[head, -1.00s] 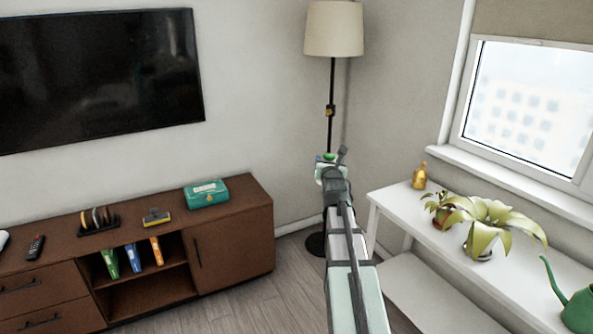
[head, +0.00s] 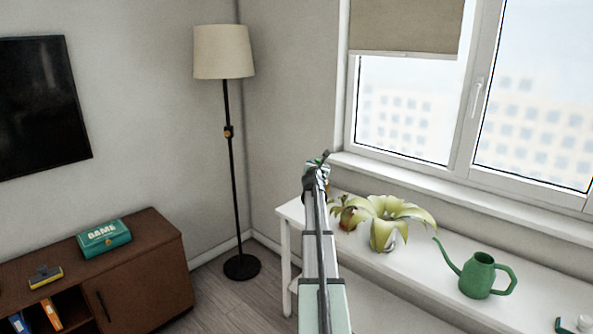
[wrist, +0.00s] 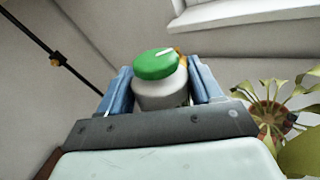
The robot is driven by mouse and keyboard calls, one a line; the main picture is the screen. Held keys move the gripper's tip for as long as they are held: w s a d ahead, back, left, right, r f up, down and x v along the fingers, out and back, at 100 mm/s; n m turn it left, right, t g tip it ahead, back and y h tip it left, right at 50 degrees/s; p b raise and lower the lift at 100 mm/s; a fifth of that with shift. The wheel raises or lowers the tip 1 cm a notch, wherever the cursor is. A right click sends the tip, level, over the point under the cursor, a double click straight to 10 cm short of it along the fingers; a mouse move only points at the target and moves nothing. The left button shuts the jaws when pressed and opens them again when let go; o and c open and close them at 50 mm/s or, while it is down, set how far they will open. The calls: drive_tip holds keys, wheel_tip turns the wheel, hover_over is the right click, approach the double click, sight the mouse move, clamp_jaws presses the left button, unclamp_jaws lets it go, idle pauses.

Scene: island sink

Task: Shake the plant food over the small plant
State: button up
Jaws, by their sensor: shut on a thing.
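My gripper (head: 317,178) is shut on the plant food, a white container with a green lid (wrist: 157,64), held upright or nearly so between the blue fingers in the wrist view. In the head view my arm hides most of it. The small plant (head: 347,217), in a reddish-brown pot, stands on the white table just right of my gripper in the head view. It also shows at the right of the wrist view (wrist: 270,115). The container is left of the small plant there and apart from it.
A larger pale-leaved plant (head: 384,234) stands right beside the small one. A green watering can (head: 484,277) is farther right on the white table (head: 430,268). A floor lamp (head: 233,150) and a brown cabinet (head: 150,262) are at left. The window is behind the table.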

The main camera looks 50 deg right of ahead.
drive_tip(key=s+d+m+g+h, duration=0.25)
drive_tip(key=d+m+g, duration=0.4)
drive_tip(key=d, duration=0.35)
drive_tip(key=s+r+m+g+y, duration=0.1)
drive_tip(key=s+m+g+y, duration=0.1)
drive_tip(key=s+m+g, duration=0.6)
wheel_tip(320, 180, down, 11)
drive_tip(key=m+t+y, duration=0.1)
drive_tip(key=m+t, duration=0.7)
drive_tip(key=m, duration=0.3)
drive_tip(key=shift+w+a+r, duration=0.2)
drive_tip(key=shift+w+a, duration=0.1)
drive_tip(key=shift+t+y, duration=0.25)
